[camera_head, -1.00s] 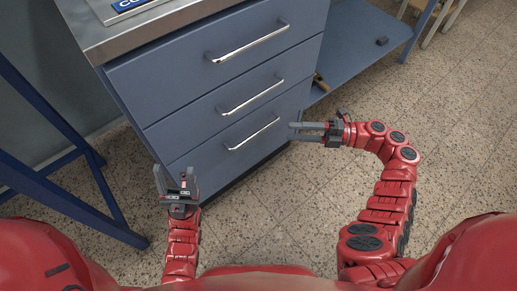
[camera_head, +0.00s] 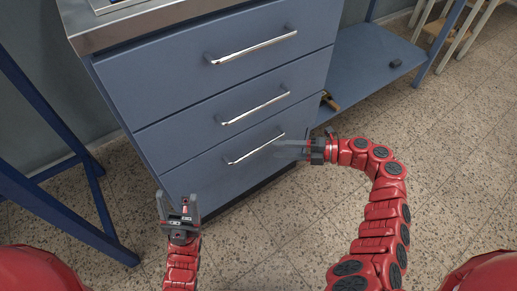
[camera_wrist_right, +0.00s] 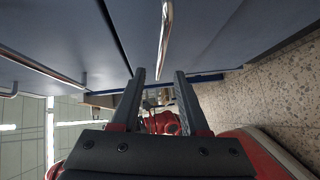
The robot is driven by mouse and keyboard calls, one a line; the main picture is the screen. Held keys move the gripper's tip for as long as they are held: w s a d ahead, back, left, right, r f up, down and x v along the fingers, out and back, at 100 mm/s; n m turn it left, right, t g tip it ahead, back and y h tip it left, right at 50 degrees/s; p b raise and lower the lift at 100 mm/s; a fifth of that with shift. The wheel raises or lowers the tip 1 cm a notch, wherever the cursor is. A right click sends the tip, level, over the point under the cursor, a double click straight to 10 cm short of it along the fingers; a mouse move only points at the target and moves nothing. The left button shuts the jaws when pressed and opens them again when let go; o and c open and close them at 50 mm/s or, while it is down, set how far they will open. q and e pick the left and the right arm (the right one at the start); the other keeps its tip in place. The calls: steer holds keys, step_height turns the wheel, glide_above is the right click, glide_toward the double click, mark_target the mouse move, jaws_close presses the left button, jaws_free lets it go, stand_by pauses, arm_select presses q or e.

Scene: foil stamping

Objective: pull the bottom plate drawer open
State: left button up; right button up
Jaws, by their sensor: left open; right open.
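The bottom drawer (camera_head: 205,180) is the lowest of three blue-grey drawer fronts on the cabinet and looks shut. Its silver bar handle (camera_head: 250,151) runs along the front. My right gripper (camera_head: 285,150) is open and empty at the right end of this handle, its fingers pointing left. In the right wrist view a bar handle (camera_wrist_right: 165,40) lies just ahead of the open fingers (camera_wrist_right: 160,85), roughly in line with the gap. I cannot tell whether the fingers touch it. My left gripper (camera_head: 178,210) is open and empty, lower left of the drawer front.
The middle drawer handle (camera_head: 253,106) and top drawer handle (camera_head: 252,46) sit above. A blue lower shelf (camera_head: 365,72) adjoins the cabinet's right side and holds a small dark block (camera_head: 395,63). A blue frame leg (camera_head: 65,218) stands at left. The speckled floor (camera_head: 455,150) is clear at right.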

mark_target(258, 148)
steer(key=a, duration=0.2)
steer(key=a+b, duration=0.1)
steer(key=a, duration=0.2)
steer(key=w+a+f, duration=0.1)
steer(key=a, duration=0.1)
steer(key=shift+a, duration=0.15)
jaws_close()
stand_by(1.2)
